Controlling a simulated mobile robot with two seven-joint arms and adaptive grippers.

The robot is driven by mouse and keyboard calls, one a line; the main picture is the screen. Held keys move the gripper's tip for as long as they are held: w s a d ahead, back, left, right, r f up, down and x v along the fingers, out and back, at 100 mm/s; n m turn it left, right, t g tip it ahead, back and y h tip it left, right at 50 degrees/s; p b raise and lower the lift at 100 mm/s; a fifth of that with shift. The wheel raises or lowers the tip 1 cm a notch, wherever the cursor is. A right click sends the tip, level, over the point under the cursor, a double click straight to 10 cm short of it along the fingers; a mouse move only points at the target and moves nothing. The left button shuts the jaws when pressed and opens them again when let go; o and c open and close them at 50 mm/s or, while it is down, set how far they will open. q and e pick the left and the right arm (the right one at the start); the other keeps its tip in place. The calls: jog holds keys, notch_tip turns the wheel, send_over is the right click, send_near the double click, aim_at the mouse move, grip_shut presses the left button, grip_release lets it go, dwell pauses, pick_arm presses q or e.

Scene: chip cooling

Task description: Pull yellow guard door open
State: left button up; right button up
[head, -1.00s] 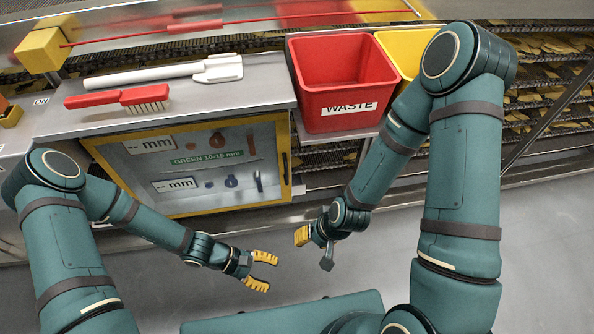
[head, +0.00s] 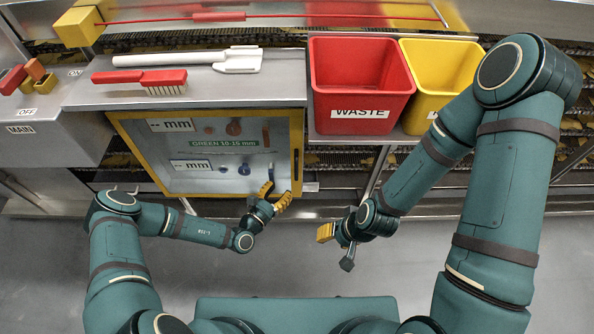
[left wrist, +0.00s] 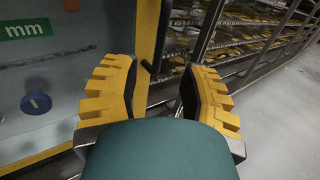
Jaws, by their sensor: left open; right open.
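The yellow-framed guard door (head: 115,140) is on the front of the grey cabinet in the head view and looks closed. Its clear panel shows measuring signs and small parts behind it. A dark handle (head: 296,160) is on the right side of the frame; it also shows in the left wrist view (left wrist: 149,67). My left gripper (head: 276,196) is open at the door's lower right corner. In the left wrist view its yellow fingers (left wrist: 157,92) are spread, with the handle ahead between them, apparently not gripped. My right gripper (head: 335,248) is away from the door, above the floor.
A red waste bin (head: 360,80) and a yellow bin (head: 440,75) stand right of the cabinet. A red brush (head: 140,78) and a white scraper (head: 190,59) lie on the cabinet top. Conveyor racks run behind. The grey floor in front is clear.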

aim_at(296, 180)
pick_arm(q)
jog(key=b+x, duration=0.2)
jog(key=x, duration=0.8)
jog(key=shift+s+d, duration=0.1)
grip_shut()
